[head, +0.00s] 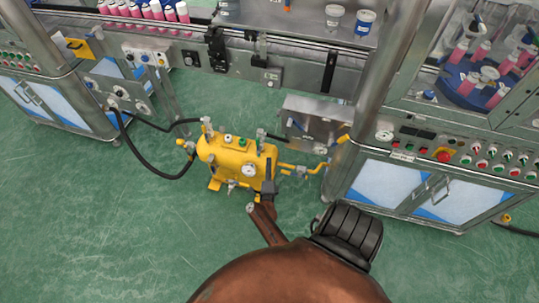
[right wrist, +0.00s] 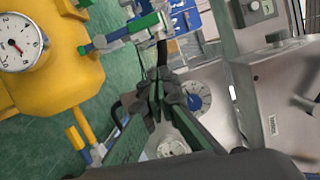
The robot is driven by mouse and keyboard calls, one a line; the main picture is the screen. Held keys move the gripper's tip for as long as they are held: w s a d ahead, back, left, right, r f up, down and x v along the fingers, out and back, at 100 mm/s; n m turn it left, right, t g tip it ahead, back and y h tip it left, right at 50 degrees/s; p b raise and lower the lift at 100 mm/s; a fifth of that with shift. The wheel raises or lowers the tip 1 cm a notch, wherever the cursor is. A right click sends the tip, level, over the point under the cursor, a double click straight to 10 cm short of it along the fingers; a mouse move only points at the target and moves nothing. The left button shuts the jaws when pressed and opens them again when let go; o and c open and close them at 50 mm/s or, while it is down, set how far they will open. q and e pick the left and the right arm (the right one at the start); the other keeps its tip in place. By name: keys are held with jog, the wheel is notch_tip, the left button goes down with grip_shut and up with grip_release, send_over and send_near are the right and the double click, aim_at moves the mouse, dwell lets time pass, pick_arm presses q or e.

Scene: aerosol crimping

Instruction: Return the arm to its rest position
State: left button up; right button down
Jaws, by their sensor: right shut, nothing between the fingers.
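My right gripper (head: 268,189) is dark and small in the head view, in front of the right end of a yellow tank (head: 222,152). In the right wrist view the gripper's fingers (right wrist: 158,82) are together with nothing between them. The wrist view shows the yellow tank (right wrist: 55,75) at the left, with a white dial gauge (right wrist: 20,42). A valve with a green and blue handle (right wrist: 130,30) is just above the fingertips. I cannot tell whether the gripper touches anything. My left gripper is in neither view.
A steel box (head: 315,122) stands right of the tank, with yellow pipe fittings (head: 300,170) between. A black hose (head: 150,170) runs left to a machine. A control panel (head: 460,148) is at the right. A conveyor with pink cans (head: 155,12) crosses behind. Green floor (head: 100,230) is clear at front left.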

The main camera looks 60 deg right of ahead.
jog(key=shift+s+a, duration=0.3)
jog(key=shift+a, duration=0.25)
jog(key=s+a+f+n+y+p, duration=0.2)
jog(key=s+a+f+n+y, duration=0.3)
jog(key=a+f+n, duration=0.5)
jog(key=s+a+f+n+y+p, duration=0.1)
jog(key=s+a+f+n+y, duration=0.3)
jog(key=a+f+n+y, duration=0.55)
jog(key=s+a+f+n+g+p, duration=0.1)
jog(key=s+a+f+n+g, duration=0.15)
jog(key=s+f, duration=0.4)
jog(key=s+a+f+n+g, duration=0.1)
jog(key=s+f+n, duration=0.25)
jog(key=s, duration=0.55)
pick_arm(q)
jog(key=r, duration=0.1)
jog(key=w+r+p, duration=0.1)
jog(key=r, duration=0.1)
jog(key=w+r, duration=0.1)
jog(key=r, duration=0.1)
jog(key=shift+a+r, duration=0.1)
pick_arm(e)
jog(key=s+f+n+g, duration=0.2)
jog(key=s+n+g, duration=0.3)
jog(key=s, duration=1.6)
jog(key=shift+s+a+f+n+g+y, duration=0.15)
jog(key=shift+a+f+n+g+y, duration=0.2)
jog(key=shift+n, duration=0.6)
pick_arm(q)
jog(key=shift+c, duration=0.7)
